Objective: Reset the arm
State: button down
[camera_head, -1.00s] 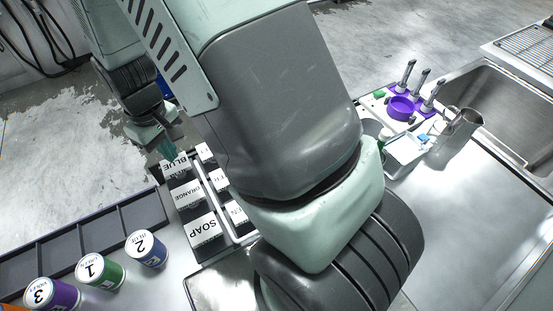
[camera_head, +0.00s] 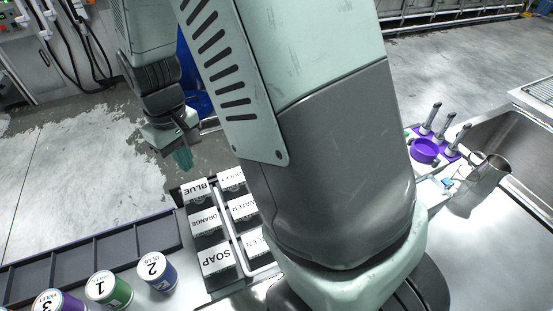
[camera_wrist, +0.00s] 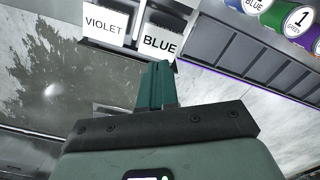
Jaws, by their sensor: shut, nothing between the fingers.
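My gripper (camera_head: 184,158) is at the upper left in the head view, over the floor beyond the row of labelled boxes. In the wrist view its teal fingers (camera_wrist: 157,86) are together with nothing between them. They point towards the boxes labelled VIOLET (camera_wrist: 106,22) and BLUE (camera_wrist: 160,42), apart from them as far as I can tell. My arm crosses the middle of the head view and hides part of the counter.
Labelled boxes, among them ORANGE (camera_head: 207,222) and SOAP (camera_head: 216,260), stand in rows. Left are numbered cans (camera_head: 156,270) and a dark compartment tray (camera_head: 120,245).

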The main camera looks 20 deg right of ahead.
aim_at(196, 188)
notch_tip(196, 188, down, 7)
jog(key=shift+f, duration=0.2)
jog(key=c, duration=1.8)
grip_release()
